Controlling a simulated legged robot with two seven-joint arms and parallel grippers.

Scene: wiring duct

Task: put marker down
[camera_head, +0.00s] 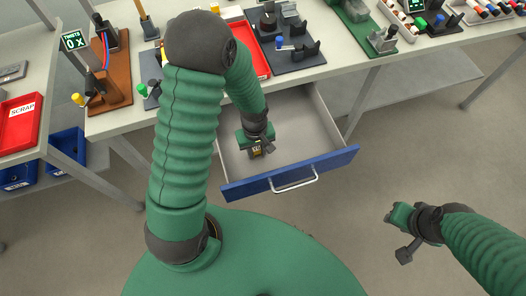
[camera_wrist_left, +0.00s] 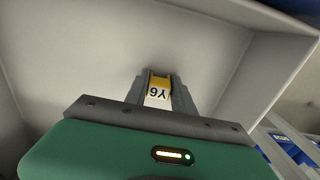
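A small yellow marker with a white label reading about "Y6" (camera_wrist_left: 158,88) sits between the two fingers of my left gripper (camera_wrist_left: 160,95). The fingers appear to press on both its sides. In the head view my left gripper (camera_head: 257,149) reaches down inside the open drawer (camera_head: 315,112), with the yellow marker (camera_head: 256,151) at its tips. Whether the marker touches the drawer floor cannot be told. My right gripper (camera_head: 402,236) hangs over the floor at the right, away from the drawer; its fingers are not clear.
The drawer has a blue front (camera_head: 290,173) with a silver handle (camera_head: 294,184); its floor around the gripper looks bare. The bench above holds fixtures, a red tray (camera_head: 261,65) and a brown stand (camera_head: 112,75). A red SCRAP bin (camera_head: 20,128) stands at left.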

